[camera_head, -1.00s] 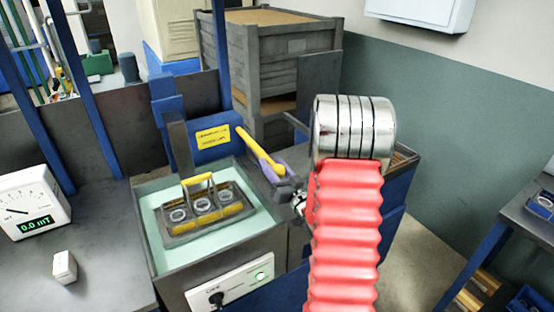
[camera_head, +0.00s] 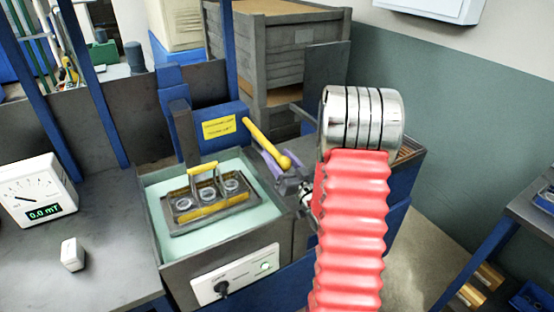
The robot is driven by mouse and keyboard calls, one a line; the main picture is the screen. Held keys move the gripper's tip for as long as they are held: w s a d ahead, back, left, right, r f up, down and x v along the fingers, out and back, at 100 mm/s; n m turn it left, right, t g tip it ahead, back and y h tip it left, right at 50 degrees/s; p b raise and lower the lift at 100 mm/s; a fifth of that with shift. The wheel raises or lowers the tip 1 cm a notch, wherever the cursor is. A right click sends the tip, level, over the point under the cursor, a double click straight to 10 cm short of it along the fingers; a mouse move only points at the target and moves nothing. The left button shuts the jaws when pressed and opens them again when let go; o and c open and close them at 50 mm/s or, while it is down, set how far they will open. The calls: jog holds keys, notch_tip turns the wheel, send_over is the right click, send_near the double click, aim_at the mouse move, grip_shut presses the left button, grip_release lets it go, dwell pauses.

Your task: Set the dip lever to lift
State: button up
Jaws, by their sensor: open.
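The dip lever (camera_head: 262,140) is a yellow bar with a rounded end. It slopes down and right from a blue housing (camera_head: 206,150) with a yellow label too small to read. My gripper (camera_head: 277,166), with purple-grey fingers, is open at the lever's lower end. The lever end overlaps the fingers in the picture; I cannot tell whether they touch. My red bellows-covered arm hides part of the gripper's right side. Left of it, a tank (camera_head: 151,216) of pale green liquid holds a carrier (camera_head: 208,208) with several rings and a yellow-topped handle.
A white panel (camera_head: 243,272) with a black knob and green light is on the tank's front. A meter (camera_head: 36,190) reading 0.0 mT and a small white block (camera_head: 72,254) are on the left bench. A grey crate (camera_head: 285,55) stands behind. Floor shows at right.

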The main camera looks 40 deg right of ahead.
jog(key=s+a+f, duration=0.1)
jog(key=s+a, duration=0.1)
jog(key=s, duration=1.1)
jog(key=shift+s+f, duration=0.25)
jog(key=shift+f, duration=0.15)
jog(key=shift+c, duration=0.3)
